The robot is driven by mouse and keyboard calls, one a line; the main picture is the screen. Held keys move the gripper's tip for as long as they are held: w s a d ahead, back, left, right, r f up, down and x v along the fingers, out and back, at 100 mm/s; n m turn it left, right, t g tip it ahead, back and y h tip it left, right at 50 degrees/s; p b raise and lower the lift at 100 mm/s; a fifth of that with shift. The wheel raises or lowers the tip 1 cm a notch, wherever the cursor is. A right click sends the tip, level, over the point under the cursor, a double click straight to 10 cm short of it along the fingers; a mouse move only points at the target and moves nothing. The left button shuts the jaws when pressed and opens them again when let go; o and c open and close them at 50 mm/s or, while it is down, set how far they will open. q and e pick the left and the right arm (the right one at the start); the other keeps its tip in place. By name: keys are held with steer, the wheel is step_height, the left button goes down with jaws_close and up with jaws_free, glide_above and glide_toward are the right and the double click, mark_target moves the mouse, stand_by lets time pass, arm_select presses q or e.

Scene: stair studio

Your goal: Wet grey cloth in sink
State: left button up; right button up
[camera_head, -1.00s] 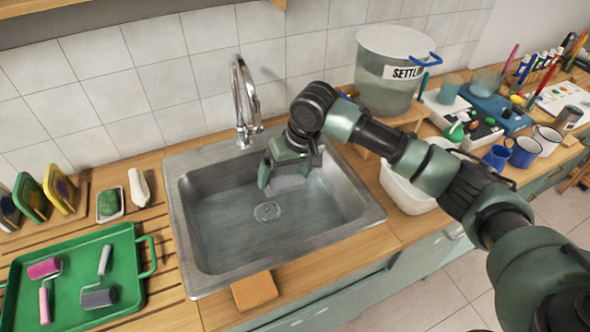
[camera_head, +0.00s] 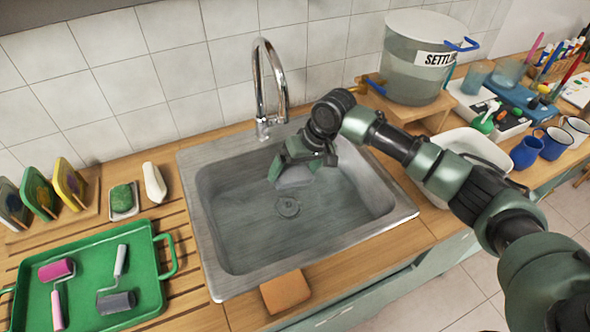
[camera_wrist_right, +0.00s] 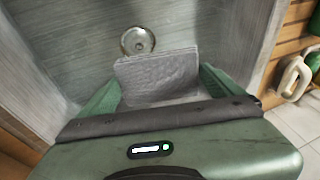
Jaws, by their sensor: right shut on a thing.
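The steel sink (camera_head: 240,258) is set in the wooden counter, with a round drain (camera_head: 288,206) in its floor. A chrome tap (camera_head: 264,90) rises behind it. My right gripper (camera_head: 284,178) is inside the sink, toward the back. It is shut on the grey cloth (camera_wrist_right: 160,76), which shows flat between the two fingers in the right wrist view, close to the drain. In the head view a small part of the cloth (camera_head: 294,178) shows below the fingers. I cannot tell whether it touches the sink floor or is wet. My left gripper is not in view.
An orange-brown sponge (camera_head: 286,291) lies at the sink's front edge. A green tray (camera_head: 80,262) with rollers is at left, below a soap dish (camera_head: 124,211). A settling bucket (camera_head: 415,75), a white basin (camera_head: 470,146) and mugs stand at right.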

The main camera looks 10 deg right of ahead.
mark_target(298, 175)
step_height(298, 175, down, 2)
steer(key=shift+b, duration=0.8)
steer(key=shift+f, duration=0.65)
step_height(298, 175, down, 6)
steer(key=b, duration=0.2)
steer(key=shift+f, duration=0.15)
step_height(298, 175, up, 11)
steer(key=p, duration=1.2)
stand_by(1.4)
